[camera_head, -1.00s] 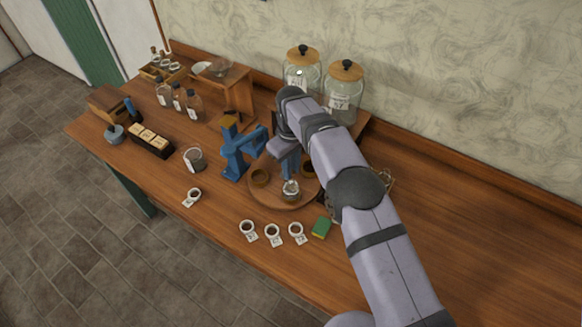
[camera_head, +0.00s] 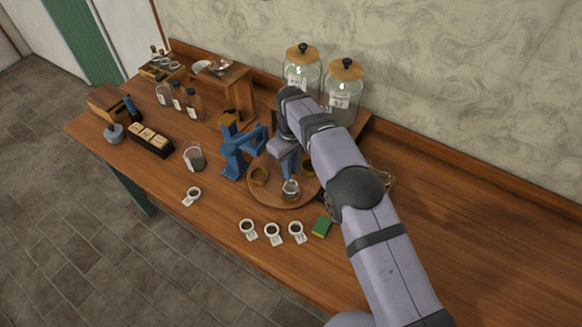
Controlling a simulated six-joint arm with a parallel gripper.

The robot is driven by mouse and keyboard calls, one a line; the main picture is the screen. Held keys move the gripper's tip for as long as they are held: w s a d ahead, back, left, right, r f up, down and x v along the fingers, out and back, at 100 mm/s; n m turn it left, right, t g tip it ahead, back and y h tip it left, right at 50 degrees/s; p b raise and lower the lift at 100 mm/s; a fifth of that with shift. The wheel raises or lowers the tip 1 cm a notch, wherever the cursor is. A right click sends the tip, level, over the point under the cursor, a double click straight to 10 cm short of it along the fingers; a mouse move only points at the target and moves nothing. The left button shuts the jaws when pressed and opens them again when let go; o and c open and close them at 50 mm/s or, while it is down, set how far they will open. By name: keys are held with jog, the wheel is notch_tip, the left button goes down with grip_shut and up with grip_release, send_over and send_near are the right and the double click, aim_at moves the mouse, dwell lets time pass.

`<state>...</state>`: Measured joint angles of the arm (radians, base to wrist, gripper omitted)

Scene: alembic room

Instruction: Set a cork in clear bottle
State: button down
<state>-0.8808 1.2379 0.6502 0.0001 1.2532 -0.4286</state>
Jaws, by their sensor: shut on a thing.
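A small clear glass bottle (camera_head: 290,189) stands upright near the front of a round wooden board (camera_head: 286,203). My gripper (camera_head: 289,172) points down just above and behind the bottle's mouth. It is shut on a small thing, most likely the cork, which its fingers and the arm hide. I cannot tell whether the held thing touches the bottle.
A blue stand (camera_head: 240,155) is close on the gripper's left.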

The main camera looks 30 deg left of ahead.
jog(key=shift+f+b, duration=0.45)
jog(key=shift+f, duration=0.15)
dwell(0.9)
dwell(0.3)
jog(key=c, duration=1.2)
grip_release()
jog(key=shift+r, duration=0.15)
jog(key=shift+r+p, duration=2.3)
jog(key=shift+r, duration=1.1)
